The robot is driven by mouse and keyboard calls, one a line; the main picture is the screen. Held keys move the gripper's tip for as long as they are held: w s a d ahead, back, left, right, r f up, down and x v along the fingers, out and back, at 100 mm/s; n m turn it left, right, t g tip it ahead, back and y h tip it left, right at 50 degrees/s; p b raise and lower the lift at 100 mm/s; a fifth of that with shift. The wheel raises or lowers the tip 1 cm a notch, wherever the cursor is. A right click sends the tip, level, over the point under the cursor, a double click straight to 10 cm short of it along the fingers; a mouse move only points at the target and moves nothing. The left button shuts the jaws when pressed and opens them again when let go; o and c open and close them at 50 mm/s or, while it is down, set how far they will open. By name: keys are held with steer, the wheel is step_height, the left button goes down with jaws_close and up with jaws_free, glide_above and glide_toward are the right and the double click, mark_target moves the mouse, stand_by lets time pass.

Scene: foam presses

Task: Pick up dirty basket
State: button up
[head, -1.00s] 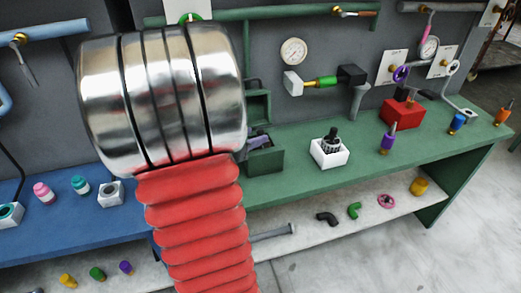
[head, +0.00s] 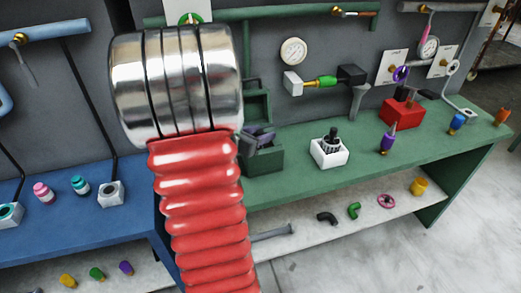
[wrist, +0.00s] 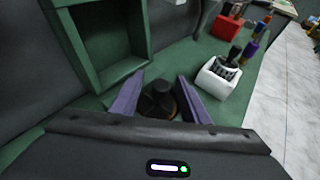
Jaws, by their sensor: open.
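My gripper (wrist: 160,78) has two purple fingers, spread apart and pointing at the green bench top. Between them stands a dark, knobbed piece with a brownish round base (wrist: 158,103), which looks like the dirty basket; a gap shows on its sides. The lower part of this piece is partly hidden by my gripper body. In the head view my gripper (head: 262,136) shows only in part, beside my red and metal arm, and the piece cannot be made out. A white box (wrist: 217,80) holding a black-knobbed basket (wrist: 228,66) stands to the right; the box also shows in the head view (head: 328,155).
A green open-fronted box (wrist: 110,45) stands close behind left of my gripper. A red block (head: 403,114) and several coloured bottles stand farther right on the green bench (head: 365,155). A gauge and pipes line the wall above.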

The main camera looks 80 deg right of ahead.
jaws_close()
stand_by(0.5)
